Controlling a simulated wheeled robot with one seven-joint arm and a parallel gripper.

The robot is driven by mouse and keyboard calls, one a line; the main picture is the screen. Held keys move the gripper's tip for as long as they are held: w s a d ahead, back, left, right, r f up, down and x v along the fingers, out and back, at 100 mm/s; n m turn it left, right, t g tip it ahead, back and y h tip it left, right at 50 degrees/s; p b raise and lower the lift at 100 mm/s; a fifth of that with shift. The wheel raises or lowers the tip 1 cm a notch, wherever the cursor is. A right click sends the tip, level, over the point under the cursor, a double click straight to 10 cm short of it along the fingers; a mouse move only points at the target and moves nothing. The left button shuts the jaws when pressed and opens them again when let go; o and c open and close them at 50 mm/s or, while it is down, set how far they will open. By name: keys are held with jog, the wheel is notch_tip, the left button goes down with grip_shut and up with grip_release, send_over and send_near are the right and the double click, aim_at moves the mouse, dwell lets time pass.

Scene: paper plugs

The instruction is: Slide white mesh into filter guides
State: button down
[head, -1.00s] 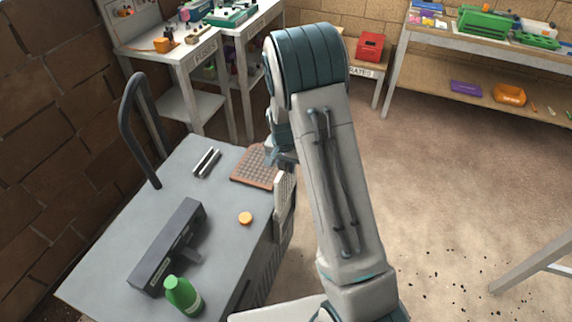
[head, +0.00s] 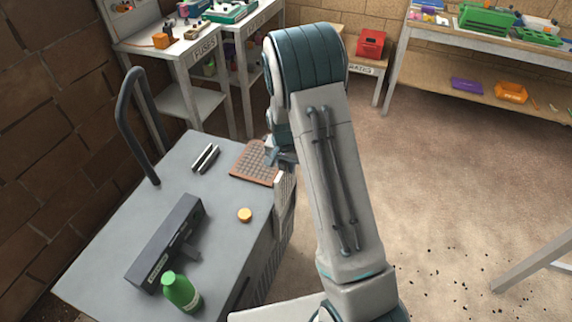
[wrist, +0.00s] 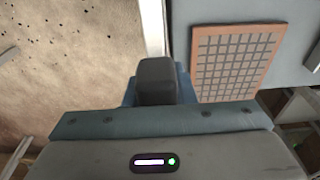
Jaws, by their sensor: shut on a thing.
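The white mesh (head: 285,196) shows in the head view as a pale, upright panel at the right edge of the grey cart top, seen nearly edge-on. My gripper (head: 281,158) is at its upper end and shut on it, partly hidden by my arm. In the wrist view my gripper (wrist: 155,75) shows end-on, and a narrow pale strip (wrist: 154,28) runs away from it, which looks like the mesh's edge. The filter guides cannot be made out; the cart's slatted right side is partly hidden behind the mesh and my arm.
A brown-framed mesh panel (head: 255,163) lies on the cart top (head: 130,228) beside my gripper. A black handle (head: 128,115) rises at the left.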

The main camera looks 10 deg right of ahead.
aim_at(286, 187)
jog(key=shift+f+b, duration=4.45)
jog(key=shift+f, duration=1.35)
jog(key=shift+r, duration=0.2)
jog(key=shift+f+b, duration=0.35)
jog(key=shift+b, duration=0.15)
dwell(0.9)
jog(key=shift+r, duration=0.2)
dwell(0.4)
